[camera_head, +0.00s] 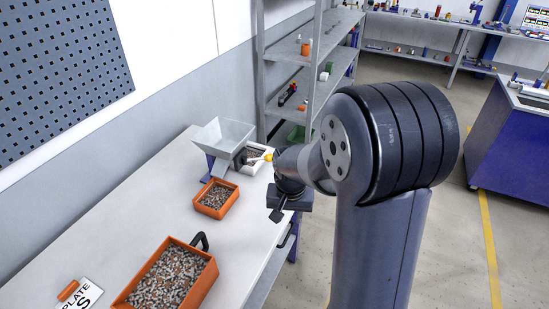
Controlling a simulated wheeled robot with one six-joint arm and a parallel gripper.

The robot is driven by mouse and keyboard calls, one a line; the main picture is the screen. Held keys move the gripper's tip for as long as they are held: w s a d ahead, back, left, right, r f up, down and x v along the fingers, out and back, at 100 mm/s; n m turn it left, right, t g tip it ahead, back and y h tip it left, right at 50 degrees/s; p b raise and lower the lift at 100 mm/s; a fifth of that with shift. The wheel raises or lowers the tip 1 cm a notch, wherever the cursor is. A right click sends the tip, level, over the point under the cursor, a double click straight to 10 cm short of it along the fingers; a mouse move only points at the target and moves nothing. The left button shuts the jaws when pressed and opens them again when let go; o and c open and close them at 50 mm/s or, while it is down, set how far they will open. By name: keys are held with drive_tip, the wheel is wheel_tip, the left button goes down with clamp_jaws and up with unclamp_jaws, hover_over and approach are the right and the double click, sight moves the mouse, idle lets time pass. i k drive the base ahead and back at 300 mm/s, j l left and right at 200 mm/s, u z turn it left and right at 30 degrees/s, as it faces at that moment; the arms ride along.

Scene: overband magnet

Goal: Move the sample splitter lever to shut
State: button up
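The sample splitter (224,138) stands at the far end of the white bench, with a grey funnel hopper on top and blue supports below. My gripper (278,214) is at the bench's right edge, below and right of the knob in the picture. It appears apart from the lever. My arm covers part of the gripper, and its finger gap cannot be made out.
A larger orange bin (206,278) with a black handle is nearer. Metal shelving (318,60) rises behind. Open floor lies to the right.

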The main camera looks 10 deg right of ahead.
sight(268, 157)
drive_tip(key=u, duration=2.4)
drive_tip(key=z, duration=2.35)
drive_tip(key=u, duration=2.3)
drive_tip(key=k+l+z, duration=0.15)
drive_tip(key=l+z, duration=0.15)
drive_tip(key=l, duration=0.85)
drive_tip(key=l+z, duration=0.35)
drive_tip(key=l, duration=0.75)
